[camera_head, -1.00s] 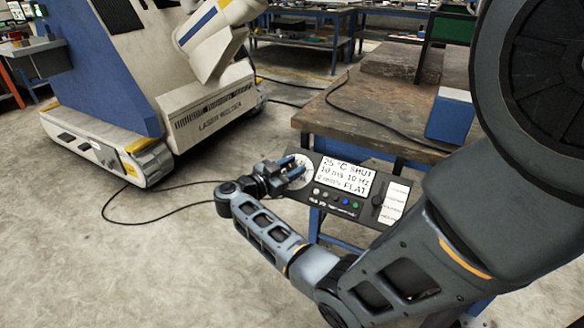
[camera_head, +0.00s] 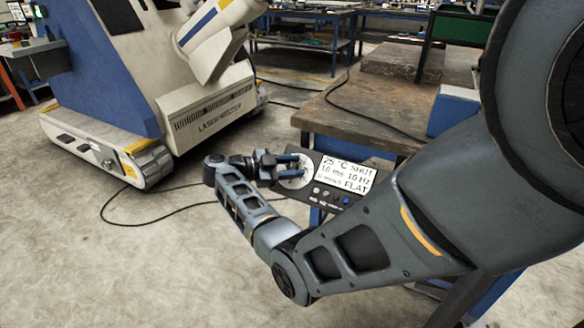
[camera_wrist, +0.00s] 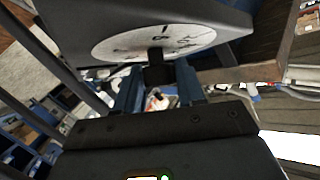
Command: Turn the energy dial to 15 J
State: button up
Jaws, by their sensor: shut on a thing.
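The energy dial is a white marked disc (camera_head: 304,180) at the left end of a dark control panel (camera_head: 326,205). My gripper (camera_head: 294,165) reaches it from the left, with its blue fingers in front of the disc. In the wrist view the white dial face (camera_wrist: 160,40) fills the upper middle. A dark knob (camera_wrist: 157,70) sits between my two fingertips, and my gripper (camera_wrist: 158,82) is shut on it. The dial's numbers are too blurred and partly hidden to read the setting.
The panel's white display (camera_head: 343,174) reads 25 °C, SHUT, 10 ms, 10 Hz, FLAT. Several buttons (camera_head: 346,200) sit below it. A wooden workbench (camera_head: 350,110) stands behind. A laser welder (camera_head: 200,110) stands at the left.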

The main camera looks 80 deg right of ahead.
jog(key=o, duration=1)
jog(key=shift+c, duration=0.2)
jog(key=v, duration=0.7)
jog(key=shift+w+a, duration=0.2)
jog(key=shift+w, duration=0.1)
